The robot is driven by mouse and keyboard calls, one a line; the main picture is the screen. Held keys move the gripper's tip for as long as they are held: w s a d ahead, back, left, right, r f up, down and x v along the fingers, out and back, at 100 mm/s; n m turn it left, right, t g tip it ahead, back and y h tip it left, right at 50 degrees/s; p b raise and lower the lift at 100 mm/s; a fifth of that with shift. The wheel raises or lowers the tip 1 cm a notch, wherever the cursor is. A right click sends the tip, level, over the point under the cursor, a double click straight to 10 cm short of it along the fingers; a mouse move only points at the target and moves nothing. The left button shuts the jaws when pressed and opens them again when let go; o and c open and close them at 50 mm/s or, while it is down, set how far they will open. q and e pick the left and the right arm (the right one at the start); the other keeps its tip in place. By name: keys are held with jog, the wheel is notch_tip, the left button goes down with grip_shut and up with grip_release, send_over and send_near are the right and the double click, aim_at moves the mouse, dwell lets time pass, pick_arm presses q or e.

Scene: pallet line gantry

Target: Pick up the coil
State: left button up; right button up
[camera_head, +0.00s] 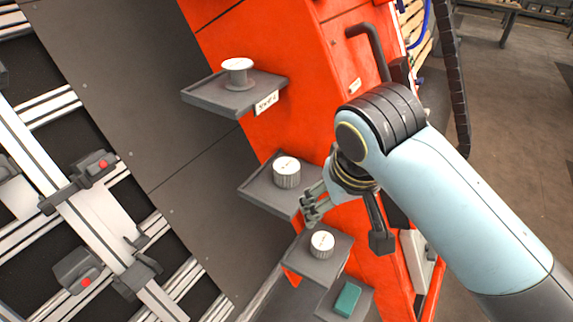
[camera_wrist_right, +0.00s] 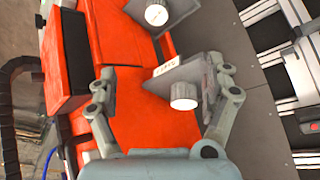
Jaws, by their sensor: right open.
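A white flanged spool (camera_head: 238,72) stands on the upper shelf. A ribbed, pale round piece (camera_head: 287,172) stands on the middle shelf, and a similar one (camera_head: 322,243) on the shelf below. I cannot tell for sure which of these is the coil. My right gripper (camera_head: 313,205) is open and empty beside the front corner of the middle shelf, right of and below the middle piece, apart from it. In the right wrist view my gripper (camera_wrist_right: 160,72) has its fingers spread wide, with a pale round piece (camera_wrist_right: 184,97) seen between them. My left gripper is out of view.
The upper shelf (camera_head: 210,97), middle shelf (camera_head: 258,190) and lower shelf (camera_head: 300,262) jut from an orange cabinet (camera_head: 315,75). A green block (camera_head: 347,299) sits on the lowest shelf. A dark handle (camera_head: 373,45) is on the cabinet. A rail frame (camera_head: 75,215) stands left.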

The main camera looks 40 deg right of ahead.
aim_at(286, 167)
jog(key=w+a+r+m+h, duration=0.1)
jog(key=w+a+r+m, duration=0.15)
jog(key=w+m, duration=0.8)
jog(key=w+f+n, duration=0.1)
jog(key=w+d+f+n, duration=0.1)
jog(key=w, duration=0.1)
jog(key=w+d+f+n, duration=0.1)
jog(key=w+f, duration=0.1)
jog(key=shift+d+n+g+p, duration=0.2)
jog(key=shift+n+g+p, duration=0.1)
jog(key=shift+n+g, duration=0.1)
jog(key=shift+w+d+p+x, duration=0.15)
jog(key=shift+p+x, duration=0.15)
jog(key=shift+x, duration=1.05)
jog(key=shift+w+d+p+x, duration=0.1)
jog(key=shift+p+x, duration=0.2)
jog(key=shift+x, duration=1.05)
jog(key=shift+r+h, duration=0.2)
jog(key=shift+h, duration=0.1)
jog(key=c, duration=1.5)
